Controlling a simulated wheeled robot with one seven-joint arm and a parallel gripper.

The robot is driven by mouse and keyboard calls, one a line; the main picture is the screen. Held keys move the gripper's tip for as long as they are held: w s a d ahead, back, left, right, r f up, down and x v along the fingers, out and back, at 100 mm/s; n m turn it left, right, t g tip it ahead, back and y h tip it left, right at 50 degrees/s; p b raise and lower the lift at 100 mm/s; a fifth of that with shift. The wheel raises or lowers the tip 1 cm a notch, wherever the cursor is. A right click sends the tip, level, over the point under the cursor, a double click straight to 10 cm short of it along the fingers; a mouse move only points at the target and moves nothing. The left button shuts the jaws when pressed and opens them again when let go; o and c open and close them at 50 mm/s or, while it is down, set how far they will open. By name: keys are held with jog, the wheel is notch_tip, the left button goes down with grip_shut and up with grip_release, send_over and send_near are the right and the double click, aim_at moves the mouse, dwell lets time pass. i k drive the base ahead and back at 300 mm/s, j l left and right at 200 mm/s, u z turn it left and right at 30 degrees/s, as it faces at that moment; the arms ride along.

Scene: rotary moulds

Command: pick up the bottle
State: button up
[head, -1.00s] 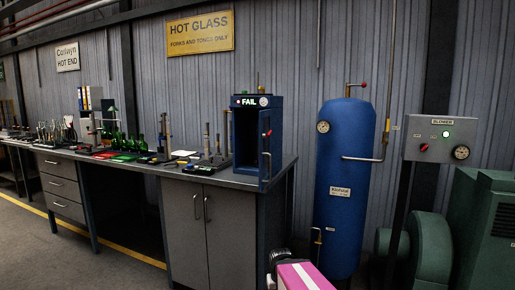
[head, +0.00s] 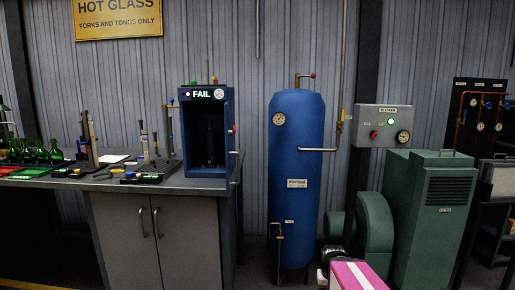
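Several green bottles (head: 40,150) stand upright in a row at the left of the workbench, beside red and green trays. A taller green bottle (head: 3,118) is cut off by the left edge of the picture. The blue cabinet (head: 226,125) on the bench has an open front and a lit FAIL sign. A dark upright shape (head: 211,142) stands inside it; it looks like a bottle, but the shadow hides its detail. I cannot tell which bottle the task means.
The grey bench (head: 130,187) carries tools and upright stands (head: 92,140). A tall blue tank (head: 297,165) stands right of the bench. A green blower (head: 430,205) and a control box (head: 383,126) are further right. Dark floor shows between bench and tank.

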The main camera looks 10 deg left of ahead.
aim_at(210, 136)
jog(key=j+z, duration=0.3)
jog(key=k+j+z, duration=0.25)
jog(key=j, duration=0.25)
jog(key=j+z, duration=0.3)
jog(key=k+j+z, duration=0.3)
jog(key=j, duration=0.15)
jog(key=j+z, duration=0.3)
jog(key=k+j, duration=0.05)
